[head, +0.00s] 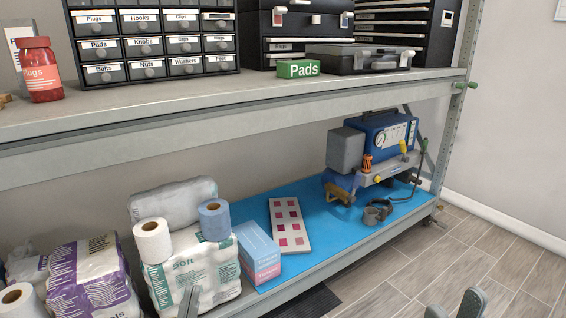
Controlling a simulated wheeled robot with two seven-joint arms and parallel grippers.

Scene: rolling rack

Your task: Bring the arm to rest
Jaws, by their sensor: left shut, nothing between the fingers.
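My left gripper (189,301) shows only as a grey fingertip at the bottom edge, in front of the white paper-roll pack (205,270). It is shut and empty; the rest of it is below the picture. My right gripper (454,309) shows as two grey fingertips at the bottom right, over the floor. They stand apart with a gap between them, and nothing shows in the gap. Neither gripper is seen touching the rack (240,116). The arm links are out of view.
The upper shelf holds drawer units (150,45), a red jar (40,70), a green Pads box (298,69) and a grey case (360,58). The lower shelf holds paper packs, a tissue box (259,255) and a blue compressor (385,135). Floor (500,260) at right is clear.

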